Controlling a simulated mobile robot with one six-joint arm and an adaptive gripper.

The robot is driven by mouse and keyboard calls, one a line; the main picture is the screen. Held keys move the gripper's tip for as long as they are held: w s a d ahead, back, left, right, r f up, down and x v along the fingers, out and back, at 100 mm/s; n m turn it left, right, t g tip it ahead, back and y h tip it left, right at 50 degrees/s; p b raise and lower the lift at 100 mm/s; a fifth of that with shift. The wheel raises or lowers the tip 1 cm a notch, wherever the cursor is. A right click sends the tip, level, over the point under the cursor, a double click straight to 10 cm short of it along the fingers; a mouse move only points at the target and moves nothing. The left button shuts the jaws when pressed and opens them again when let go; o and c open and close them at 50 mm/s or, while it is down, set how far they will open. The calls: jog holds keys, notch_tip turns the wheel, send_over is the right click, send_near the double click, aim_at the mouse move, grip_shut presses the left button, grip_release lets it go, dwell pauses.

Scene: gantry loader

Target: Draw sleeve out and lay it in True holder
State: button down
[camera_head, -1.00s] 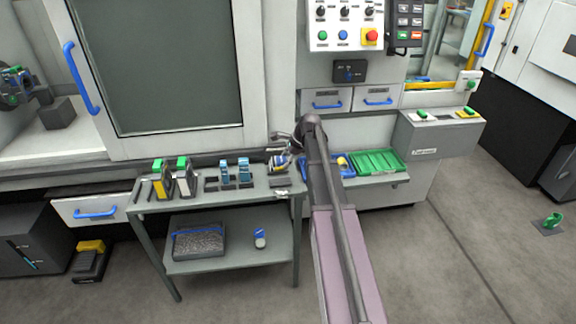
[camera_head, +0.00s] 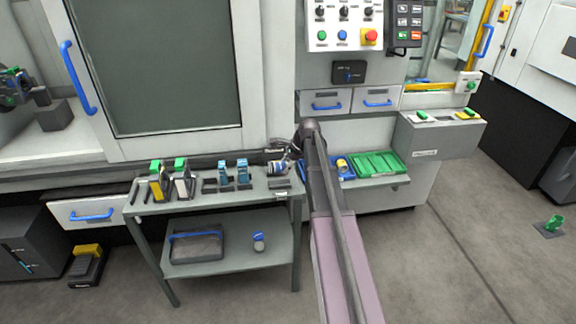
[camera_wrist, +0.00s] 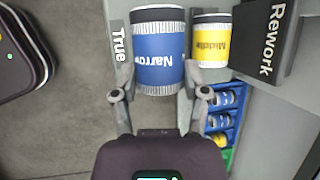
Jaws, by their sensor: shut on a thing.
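My gripper (camera_wrist: 156,82) is shut on a sleeve (camera_wrist: 160,50) with a blue band marked "Narrow" and ribbed silvery ends. The fingers hold it from both sides. A grey plate lettered "True" (camera_wrist: 119,42) shows just left of the sleeve in the wrist view; the sleeve hides most of that holder. I cannot tell whether the sleeve touches it. A yellow-banded piece marked "Middle" (camera_wrist: 211,40) stands just right of the sleeve. In the head view, the held sleeve (camera_head: 278,169) is at the right end of the grey bench (camera_head: 215,198).
A dark block lettered "Rework" (camera_wrist: 268,45) lies to the right. A blue tray (camera_wrist: 232,122) with several small sleeves sits beyond the bench edge. A green tray (camera_head: 377,164) is beside it. Blue stands (camera_head: 243,172) and green-topped gauges (camera_head: 181,180) occupy the bench's left.

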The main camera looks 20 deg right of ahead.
aim_at(281, 184)
jog(key=shift+f+b, duration=2.85)
jog(key=shift+f, duration=0.35)
grip_release()
notch_tip(281, 184, up, 7)
jog(key=p, duration=0.7)
jog(key=shift+w, duration=0.15)
